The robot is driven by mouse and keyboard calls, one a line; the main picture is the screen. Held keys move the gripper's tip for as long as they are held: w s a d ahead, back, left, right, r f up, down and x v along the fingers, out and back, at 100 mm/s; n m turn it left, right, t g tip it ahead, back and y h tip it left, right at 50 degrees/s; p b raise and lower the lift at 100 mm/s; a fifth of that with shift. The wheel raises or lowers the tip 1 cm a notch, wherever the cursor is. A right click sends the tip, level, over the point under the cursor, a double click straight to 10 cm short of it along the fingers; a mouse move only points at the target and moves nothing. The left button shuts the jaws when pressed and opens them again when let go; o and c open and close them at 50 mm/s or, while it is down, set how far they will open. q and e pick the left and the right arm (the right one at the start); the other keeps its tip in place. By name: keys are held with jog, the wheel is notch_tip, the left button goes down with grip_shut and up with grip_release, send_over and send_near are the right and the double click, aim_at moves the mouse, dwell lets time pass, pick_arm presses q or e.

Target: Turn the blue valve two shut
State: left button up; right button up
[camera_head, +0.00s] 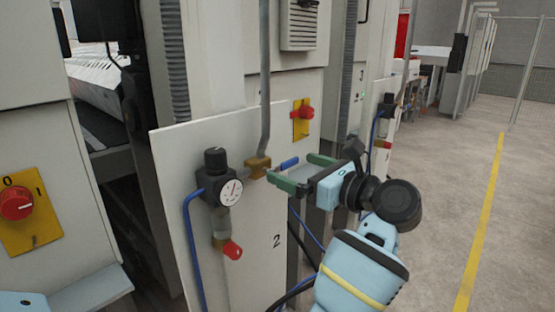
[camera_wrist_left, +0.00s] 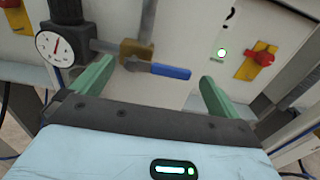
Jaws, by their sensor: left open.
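The blue valve handle (camera_head: 289,163) sticks out to the right from a brass valve body (camera_head: 258,168) on the panel marked 2. In the left wrist view the handle (camera_wrist_left: 170,71) also points right from the brass body (camera_wrist_left: 136,50). My left gripper (camera_head: 292,168) is open, with its green fingers pointing at the panel. In the left wrist view the handle lies in the gap between the fingers, with space between it and the right finger. Whether either finger touches the handle is unclear. My right gripper is not in view.
A black regulator with a round gauge (camera_head: 230,191) sits left of the valve, with a red knob (camera_head: 232,250) below. A grey pipe (camera_head: 264,80) rises from the brass body. Red switches on yellow plates (camera_head: 302,118) are nearby. Open floor (camera_head: 440,200) lies to the right.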

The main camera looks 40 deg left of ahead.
aim_at(286, 164)
pick_arm(q)
jog(key=a, duration=0.2)
jog(key=a+p, duration=0.1)
jog(key=a, duration=0.2)
jog(key=shift+w+a+r, duration=0.1)
jog(key=shift+w+r, duration=0.1)
jog(key=shift+a+f, duration=0.15)
jog(key=shift+a, duration=0.45)
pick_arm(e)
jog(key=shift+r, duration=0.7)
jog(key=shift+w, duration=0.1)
pick_arm(q)
jog(key=shift+w, duration=0.1)
jog(key=c, duration=1.2)
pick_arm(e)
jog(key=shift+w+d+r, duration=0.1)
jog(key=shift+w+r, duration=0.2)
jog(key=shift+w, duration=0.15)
